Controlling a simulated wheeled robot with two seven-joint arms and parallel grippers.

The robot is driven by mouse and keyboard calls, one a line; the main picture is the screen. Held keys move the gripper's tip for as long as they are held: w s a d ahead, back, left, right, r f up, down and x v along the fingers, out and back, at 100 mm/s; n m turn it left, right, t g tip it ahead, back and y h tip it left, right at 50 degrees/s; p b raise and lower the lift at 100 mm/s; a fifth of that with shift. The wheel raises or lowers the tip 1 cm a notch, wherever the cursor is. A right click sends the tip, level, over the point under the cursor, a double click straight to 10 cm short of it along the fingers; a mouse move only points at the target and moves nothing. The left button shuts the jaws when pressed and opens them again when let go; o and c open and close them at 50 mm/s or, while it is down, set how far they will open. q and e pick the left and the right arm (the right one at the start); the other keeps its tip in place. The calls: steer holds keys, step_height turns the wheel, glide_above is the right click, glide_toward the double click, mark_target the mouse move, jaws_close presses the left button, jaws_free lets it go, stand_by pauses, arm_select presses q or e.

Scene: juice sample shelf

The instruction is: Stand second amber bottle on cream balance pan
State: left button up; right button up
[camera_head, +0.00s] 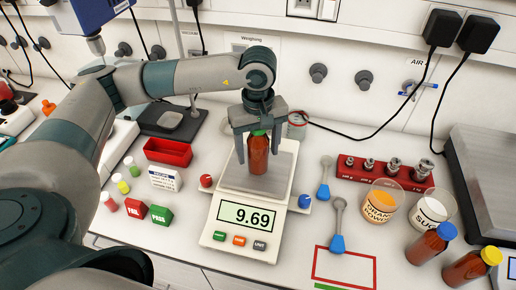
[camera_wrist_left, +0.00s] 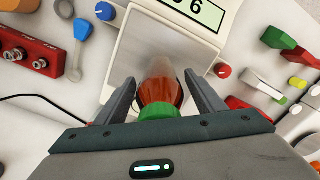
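An amber bottle with a green cap (camera_head: 258,155) stands upright on the pan (camera_head: 284,170) of the cream balance (camera_head: 209,236), whose display reads 9.69. My left gripper (camera_head: 259,145) is above the pan with one finger on each side of this bottle. The fingers look open, with narrow gaps beside the bottle. The wrist view shows the bottle (camera_wrist_left: 160,88) between the fingers, over the pan (camera_wrist_left: 130,50). Two more amber bottles stand at the right front, one with a blue cap (camera_head: 426,248) and one with a yellow cap (camera_head: 465,268). My right gripper is not in view.
A red weight block (camera_head: 350,170), two beakers (camera_head: 380,205) and blue-ended scoops (camera_head: 337,243) lie right of the balance. A red tray (camera_head: 167,152), small vials and red and green blocks (camera_head: 161,215) are on the left. A red outlined rectangle (camera_head: 345,284) at the front is empty.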

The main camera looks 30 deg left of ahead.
arm_select(q)
steer(key=shift+r, duration=0.1)
steer(key=shift+r, duration=0.25)
step_height(320, 180, up, 10)
steer(key=b, duration=0.4)
steer(key=shift+r+b, duration=0.2)
steer(key=shift+b, duration=0.2)
steer(key=shift+r, duration=0.6)
